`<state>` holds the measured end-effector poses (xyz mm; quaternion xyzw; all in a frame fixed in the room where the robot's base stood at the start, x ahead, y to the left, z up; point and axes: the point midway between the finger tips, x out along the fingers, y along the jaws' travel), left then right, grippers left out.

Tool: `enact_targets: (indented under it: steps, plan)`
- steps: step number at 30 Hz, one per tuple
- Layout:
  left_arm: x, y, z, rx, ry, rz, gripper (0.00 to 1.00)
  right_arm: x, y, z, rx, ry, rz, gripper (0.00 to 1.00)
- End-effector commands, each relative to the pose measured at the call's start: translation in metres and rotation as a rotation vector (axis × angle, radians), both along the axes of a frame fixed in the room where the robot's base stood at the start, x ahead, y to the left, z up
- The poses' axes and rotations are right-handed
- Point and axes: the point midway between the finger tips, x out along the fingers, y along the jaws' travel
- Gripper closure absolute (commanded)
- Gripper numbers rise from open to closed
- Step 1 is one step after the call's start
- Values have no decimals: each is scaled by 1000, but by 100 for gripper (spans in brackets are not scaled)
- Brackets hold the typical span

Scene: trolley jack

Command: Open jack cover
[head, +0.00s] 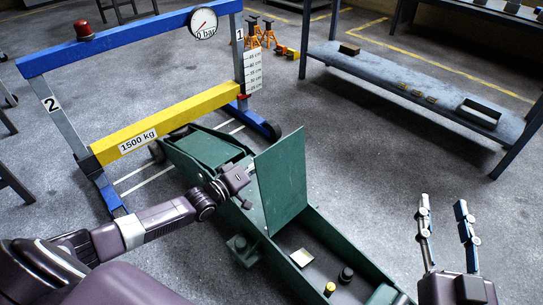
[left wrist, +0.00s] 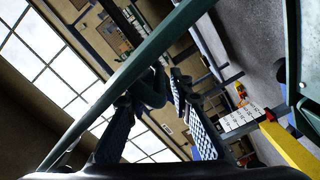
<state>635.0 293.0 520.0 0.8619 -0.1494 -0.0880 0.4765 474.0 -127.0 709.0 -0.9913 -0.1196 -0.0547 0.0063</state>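The green trolley jack (head: 347,252) lies on the floor in the middle of the head view. Its flat green cover (head: 284,182) stands raised, near upright, and the compartment below is exposed. My left gripper is at the left side of the cover, its fingers mostly hidden in the head view. My right gripper (head: 442,202) is open and empty, right of the jack.
A yellow beam (head: 165,122) marked 1500 kg and a blue frame (head: 130,41) with a gauge stand beyond the jack. A yellow-topped knob (head: 330,288) and a black knob (head: 346,274) are in the compartment. A low blue bench (head: 385,75) stands at back right.

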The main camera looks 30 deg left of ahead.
Motion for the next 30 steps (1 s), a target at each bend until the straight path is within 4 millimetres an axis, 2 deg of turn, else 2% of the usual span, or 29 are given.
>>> enact_targets:
  steps: [1, 2, 17, 23, 30]
  plan:
    - [-4, -2, -10, 4, 18, -3, 76, 0, 0, -1, 0, 0, 0, 60]
    - [-4, -2, -10, 4, 18, -3, 73, 0, 0, -1, 0, 0, 0, 60]
    - [-7, 0, -5, -1, 11, -3, 73, 0, 0, -1, 0, 1, 0, 60]
    - [-32, 9, -6, 0, 15, -3, 73, 0, 0, -1, 0, 1, 0, 60]
    - [-74, 24, -6, 1, 16, -3, 73, 0, 0, -1, 0, 1, 0, 60]
